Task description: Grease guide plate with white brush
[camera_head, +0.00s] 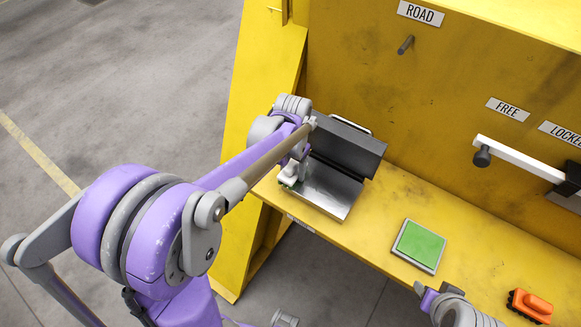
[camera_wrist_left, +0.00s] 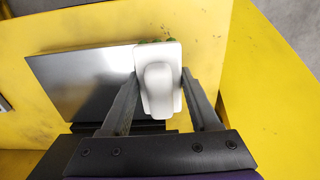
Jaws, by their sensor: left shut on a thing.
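My left gripper (camera_head: 297,165) is at the left end of the shiny metal guide plate (camera_head: 328,192) on the yellow shelf. It is shut on the white brush (camera_head: 289,174). In the left wrist view the brush's white body (camera_wrist_left: 158,88) sits between the two dark fingers (camera_wrist_left: 160,80), with a little green at its far edge. The brush is over or beside the plate's edge; I cannot tell whether it touches. The plate also shows in the left wrist view (camera_wrist_left: 85,80). Part of my right arm shows at the bottom right of the head view; its jaws are not clear.
A dark hinged block (camera_head: 345,147) with a light handle stands behind the plate. A tray with a green pad (camera_head: 419,246) and an orange object (camera_head: 530,306) lie further right on the shelf. A white lever (camera_head: 518,157) sticks out from the yellow wall.

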